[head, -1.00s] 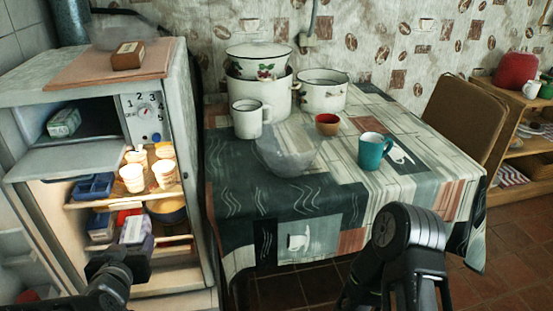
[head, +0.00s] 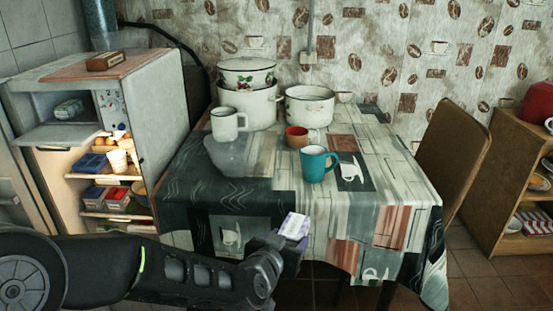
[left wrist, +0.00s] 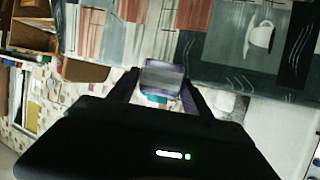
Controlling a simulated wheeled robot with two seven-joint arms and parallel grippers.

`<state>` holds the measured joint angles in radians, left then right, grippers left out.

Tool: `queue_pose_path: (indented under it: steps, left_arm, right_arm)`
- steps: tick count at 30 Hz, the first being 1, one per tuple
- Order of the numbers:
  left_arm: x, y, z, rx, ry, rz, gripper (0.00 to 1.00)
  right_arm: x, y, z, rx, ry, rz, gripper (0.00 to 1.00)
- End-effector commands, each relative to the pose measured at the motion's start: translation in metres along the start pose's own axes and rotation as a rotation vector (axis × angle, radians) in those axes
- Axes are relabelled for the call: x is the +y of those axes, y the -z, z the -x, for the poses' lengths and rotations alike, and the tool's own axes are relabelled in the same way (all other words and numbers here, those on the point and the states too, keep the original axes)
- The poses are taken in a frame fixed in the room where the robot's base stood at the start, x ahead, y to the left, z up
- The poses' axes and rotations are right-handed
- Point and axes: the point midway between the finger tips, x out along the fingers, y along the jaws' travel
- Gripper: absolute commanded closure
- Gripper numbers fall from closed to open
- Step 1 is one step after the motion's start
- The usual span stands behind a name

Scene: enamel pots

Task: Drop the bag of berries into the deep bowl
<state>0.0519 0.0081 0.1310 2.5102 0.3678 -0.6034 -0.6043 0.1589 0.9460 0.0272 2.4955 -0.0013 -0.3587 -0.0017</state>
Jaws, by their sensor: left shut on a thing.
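The bag of berries (head: 294,226) is a small white and purple packet. My left gripper (head: 281,243) is shut on it and holds it up in front of the table's near edge. In the left wrist view the bag (left wrist: 162,76) sits between the two fingers (left wrist: 161,88). The deep bowl, a translucent grey one (head: 229,157), stands on the table, behind and to the left of the bag, apart from it. Its inside is hard to make out. My right gripper is not in view.
On the table (head: 250,195) stand a teal mug (head: 314,165), a red-brown cup (head: 296,137), a white mug (head: 224,124) and enamel pots (head: 309,107) behind. The open fridge (head: 150,110) is at left, a chair (head: 452,150) at right. The table's front is clear.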

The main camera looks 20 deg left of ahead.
Motion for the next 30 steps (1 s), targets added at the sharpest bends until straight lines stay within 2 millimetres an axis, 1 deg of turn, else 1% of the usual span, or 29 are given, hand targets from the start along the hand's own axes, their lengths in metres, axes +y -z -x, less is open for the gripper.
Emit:
queue_pose_path:
  steps: [12, 14, 17, 20, 23, 26, 27, 29, 30]
  left_arm:
    - [-0.001, 0.002, 0.0, 0.002, 0.002, 0.0, 0.95]
    - [-0.003, 0.003, 0.001, 0.002, 0.005, 0.001, 0.95]
    - [-0.01, 0.009, 0.002, 0.0, 0.018, 0.006, 0.95]
    - [-0.025, 0.02, 0.003, -0.001, 0.044, 0.014, 0.95]
    - [-0.048, 0.035, 0.005, -0.002, 0.08, 0.028, 0.95]
    - [-0.077, 0.054, 0.008, -0.002, 0.12, 0.046, 0.95]
    - [-0.09, 0.063, 0.009, 0.0, 0.136, 0.054, 0.95]
    - [-0.111, 0.077, 0.011, 0.0, 0.159, 0.065, 0.95]
    - [-0.125, 0.086, 0.011, 0.001, 0.173, 0.071, 0.95]
  right_arm:
    - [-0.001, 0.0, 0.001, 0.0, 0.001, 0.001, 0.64]
    - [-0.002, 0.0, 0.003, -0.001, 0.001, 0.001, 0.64]
    - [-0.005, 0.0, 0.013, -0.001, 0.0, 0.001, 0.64]
    - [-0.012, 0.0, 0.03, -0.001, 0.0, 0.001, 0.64]
    - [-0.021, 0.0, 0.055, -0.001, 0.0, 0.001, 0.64]
    - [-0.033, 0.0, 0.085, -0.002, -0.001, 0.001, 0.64]
    - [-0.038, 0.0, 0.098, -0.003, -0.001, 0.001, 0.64]
    - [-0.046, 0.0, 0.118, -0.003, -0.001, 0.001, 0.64]
    - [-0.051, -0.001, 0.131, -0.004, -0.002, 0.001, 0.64]
